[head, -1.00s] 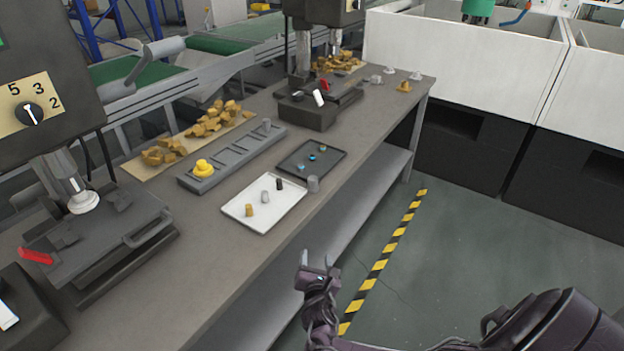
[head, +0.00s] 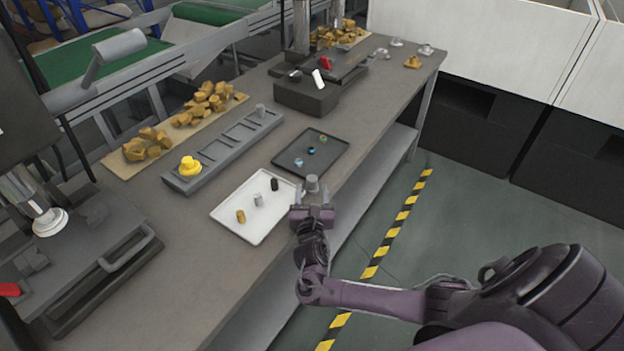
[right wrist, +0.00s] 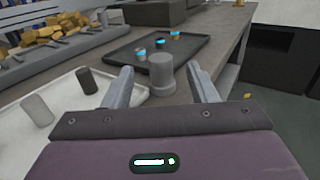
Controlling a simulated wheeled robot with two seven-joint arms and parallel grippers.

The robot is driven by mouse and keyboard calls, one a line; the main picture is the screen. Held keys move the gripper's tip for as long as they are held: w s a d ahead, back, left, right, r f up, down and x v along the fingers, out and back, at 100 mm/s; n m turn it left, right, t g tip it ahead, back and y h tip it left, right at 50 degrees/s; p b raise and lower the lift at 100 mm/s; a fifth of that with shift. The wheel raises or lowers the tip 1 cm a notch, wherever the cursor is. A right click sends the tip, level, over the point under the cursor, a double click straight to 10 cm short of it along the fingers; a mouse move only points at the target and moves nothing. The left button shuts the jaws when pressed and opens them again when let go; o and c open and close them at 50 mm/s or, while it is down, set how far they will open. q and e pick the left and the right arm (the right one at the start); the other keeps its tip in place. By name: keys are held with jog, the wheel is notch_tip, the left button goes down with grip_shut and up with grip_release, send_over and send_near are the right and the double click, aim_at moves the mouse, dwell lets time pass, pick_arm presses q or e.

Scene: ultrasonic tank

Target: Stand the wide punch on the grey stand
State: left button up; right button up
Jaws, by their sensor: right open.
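A grey stepped cylinder (head: 312,183) with a wider foot stands upright on the bench beside the white tray's right corner. My right gripper (head: 312,196) is open and empty, its fingers pointing at this cylinder. In the right wrist view the cylinder (right wrist: 161,74) shows between the open fingers, apparently untouched. The white tray (head: 230,215) holds three small upright cylinders: brass (head: 241,216), grey (head: 258,200) and black (head: 275,184). I cannot tell from looks alone which piece is the wide punch or which is the grey stand. My left gripper is out of view.
A dark tray (head: 332,150) with small blue-marked parts lies behind the stepped cylinder. A long grey slotted rack (head: 215,150) carries a yellow piece (head: 189,167) and a grey cylinder (head: 261,111). Presses stand at both bench ends. Bare bench lies in front of the white tray.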

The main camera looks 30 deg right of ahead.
aim_at(312, 182)
jog(key=x, duration=0.3)
jog(key=shift+r, duration=0.15)
jog(key=shift+x, duration=1.15)
jog(key=shift+w+d, duration=0.1)
jog(key=c, duration=0.7)
grip_shut()
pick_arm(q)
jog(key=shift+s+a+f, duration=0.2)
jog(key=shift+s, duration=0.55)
